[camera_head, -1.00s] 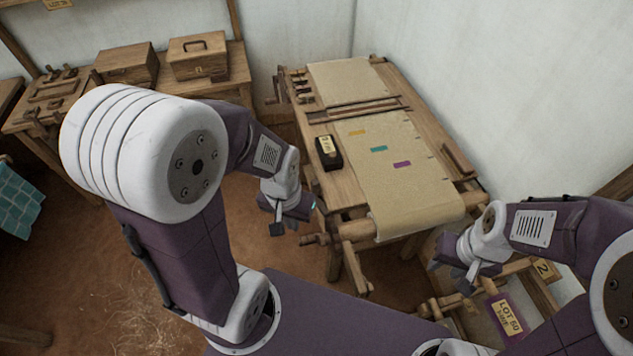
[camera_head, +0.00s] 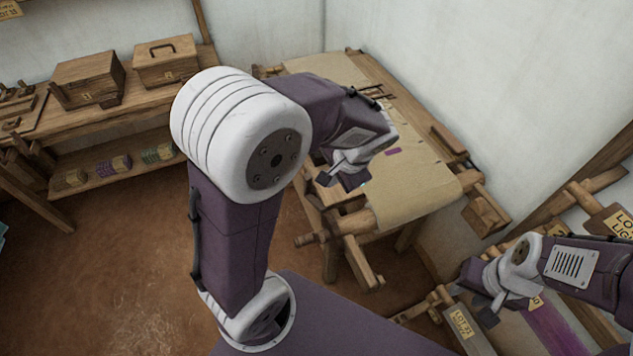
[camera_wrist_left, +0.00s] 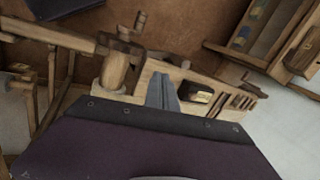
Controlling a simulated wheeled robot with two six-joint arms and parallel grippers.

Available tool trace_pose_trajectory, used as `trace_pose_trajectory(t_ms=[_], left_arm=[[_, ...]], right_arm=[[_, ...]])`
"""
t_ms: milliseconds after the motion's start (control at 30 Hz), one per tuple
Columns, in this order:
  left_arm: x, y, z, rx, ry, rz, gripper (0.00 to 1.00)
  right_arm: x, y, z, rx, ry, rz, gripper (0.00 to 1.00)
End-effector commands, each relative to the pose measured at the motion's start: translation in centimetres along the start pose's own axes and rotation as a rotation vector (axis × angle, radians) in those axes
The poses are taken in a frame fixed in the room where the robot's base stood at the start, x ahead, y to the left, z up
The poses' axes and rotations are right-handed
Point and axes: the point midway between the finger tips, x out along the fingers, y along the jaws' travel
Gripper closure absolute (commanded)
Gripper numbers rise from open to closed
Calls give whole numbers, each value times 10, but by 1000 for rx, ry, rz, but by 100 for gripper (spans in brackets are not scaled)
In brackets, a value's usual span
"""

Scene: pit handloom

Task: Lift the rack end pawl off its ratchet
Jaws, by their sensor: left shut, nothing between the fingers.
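The wooden loom (camera_head: 470,187) stands at the back right with pale cloth (camera_head: 420,195) over it. My left gripper (camera_head: 345,182) is over the loom's near left part in the head view, and my arm hides much of that side. In the left wrist view its fingers (camera_wrist_left: 162,92) are shut together and empty, pointing at the loom's wooden frame (camera_wrist_left: 145,82). I cannot make out the rack end pawl or its ratchet in either view. My right gripper (camera_head: 484,297) is low at the right, apart from the loom; its jaw gap is unclear.
A wooden bench (camera_head: 130,103) with lidded boxes stands at the back left, with yarn on the shelf below (camera_head: 110,165). A labelled rack (camera_head: 590,190) is at the right. The floor at left is clear.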

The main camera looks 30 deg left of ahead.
Motion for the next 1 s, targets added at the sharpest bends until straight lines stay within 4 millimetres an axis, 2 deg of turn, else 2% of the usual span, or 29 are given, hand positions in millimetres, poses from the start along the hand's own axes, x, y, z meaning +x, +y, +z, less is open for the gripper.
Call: trace_pose_trajectory(t_ms=[167, 600, 700, 800, 1000], left_arm=[[13, 0, 1, -2, -3, 1, 100], [107, 2, 2, -1, -5, 3, 100], [106, -19, 1, -7, -2, 2, 100], [111, -30, 1, -4, -2, 2, 100], [115, -37, 0, -1, 0, 1, 100]], right_arm=[[3, 0, 0, 0, 0, 0, 64], [25, 0, 3, 0, 0, 0, 64], [14, 0, 2, 0, 0, 0, 64], [11, 0, 1, 0, 0, 0, 64], [10, 0, 1, 0, 0, 0, 64]])
